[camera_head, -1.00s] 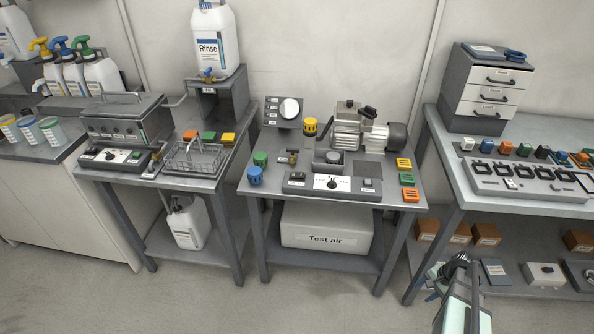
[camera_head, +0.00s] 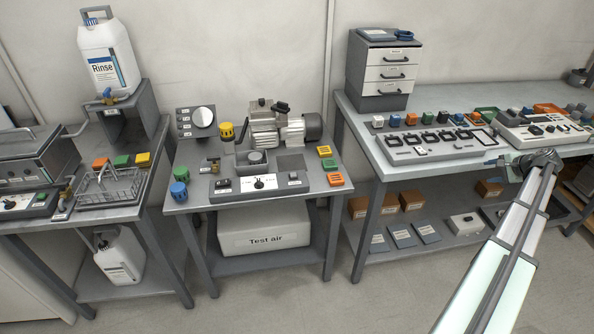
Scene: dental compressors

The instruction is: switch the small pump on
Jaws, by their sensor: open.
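The small pump (camera_head: 275,125), a silver and dark grey compressor, stands at the back of the middle table (camera_head: 180,205). In front of it is a grey control panel (camera_head: 225,187) with a white dial plate, a black knob (camera_head: 259,183) and small dark switches at its left (camera_head: 224,183) and right (camera_head: 294,177). The switch positions are too small to read. My gripper (camera_head: 492,162) is at the end of my arm on the right, by the front edge of the right table, far from the pump and panel. It is open, with nothing visible in it.
A Test air box (camera_head: 262,231) sits below. The right table holds a switch panel (camera_head: 430,146) and drawers (camera_head: 385,70). A floor gap separates the tables.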

